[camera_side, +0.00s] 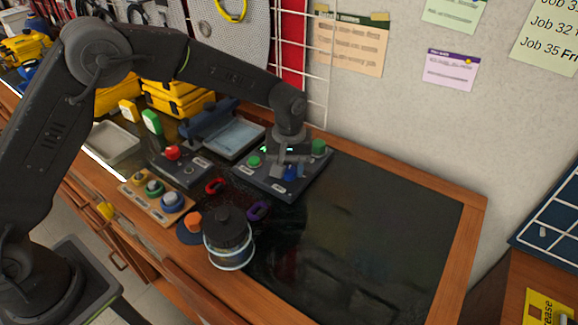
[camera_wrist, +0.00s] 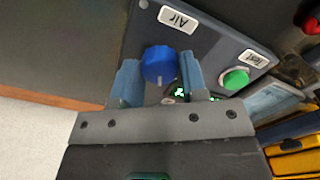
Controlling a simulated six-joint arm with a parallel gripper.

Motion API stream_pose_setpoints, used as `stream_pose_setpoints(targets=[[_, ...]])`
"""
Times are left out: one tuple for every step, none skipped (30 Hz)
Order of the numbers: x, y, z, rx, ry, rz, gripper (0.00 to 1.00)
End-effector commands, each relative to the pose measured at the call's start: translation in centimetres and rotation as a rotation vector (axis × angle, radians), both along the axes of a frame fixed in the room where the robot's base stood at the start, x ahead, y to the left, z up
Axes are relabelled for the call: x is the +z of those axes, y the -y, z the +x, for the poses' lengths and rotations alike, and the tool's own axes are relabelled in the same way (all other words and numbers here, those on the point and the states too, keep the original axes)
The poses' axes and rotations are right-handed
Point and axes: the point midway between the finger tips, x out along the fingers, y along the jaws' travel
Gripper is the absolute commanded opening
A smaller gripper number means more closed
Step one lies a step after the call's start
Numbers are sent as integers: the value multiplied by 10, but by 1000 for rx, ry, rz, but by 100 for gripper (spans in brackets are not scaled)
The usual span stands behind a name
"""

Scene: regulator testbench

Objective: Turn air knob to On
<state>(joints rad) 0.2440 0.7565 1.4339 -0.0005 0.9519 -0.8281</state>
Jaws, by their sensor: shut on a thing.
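The air knob (camera_wrist: 160,62) is a blue round knob on a dark grey panel, beside a white label (camera_wrist: 178,19) reading "Air". In the wrist view my gripper (camera_wrist: 160,77) has one finger on each side of the knob and is shut on it. A small light mark shows on the knob's edge, facing my gripper's palm. In the side view my gripper (camera_side: 288,158) points down over the panel (camera_side: 262,184), and the blue knob (camera_side: 290,173) shows partly below it. The On and Off markings cannot be made out.
A green button (camera_wrist: 235,78) with a "Test" label (camera_wrist: 253,58) is close beside the knob. A second panel with a red button (camera_side: 172,153) stands to the left. The dark mat (camera_side: 380,230) at right is clear.

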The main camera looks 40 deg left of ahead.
Motion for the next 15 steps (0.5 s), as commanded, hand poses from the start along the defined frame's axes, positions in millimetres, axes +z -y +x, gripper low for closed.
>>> stream_pose_setpoints(targets=[[0, 0, 1, -44, 3, 1, 16], [0, 0, 1, -73, 3, 1, 16], [0, 0, 1, -110, 3, 1, 16], [0, 0, 1, -139, 3, 1, 16], [0, 0, 1, -168, 3, 1, 16], [0, 0, 1, -205, 3, 1, 16], [0, 0, 1, -234, 3, 1, 16], [0, 0, 1, -262, 3, 1, 16], [0, 0, 1, -300, 3, 1, 16], [0, 0, 1, -328, 3, 1, 16], [0, 0, 1, -357, 3, 1, 16], [0, 0, 1, -395, 3, 1, 16], [0, 0, 1, -423, 3, 0, 16], [0, 0, 1, -452, 3, 0, 16], [0, 0, 1, -490, 3, 0, 16]])
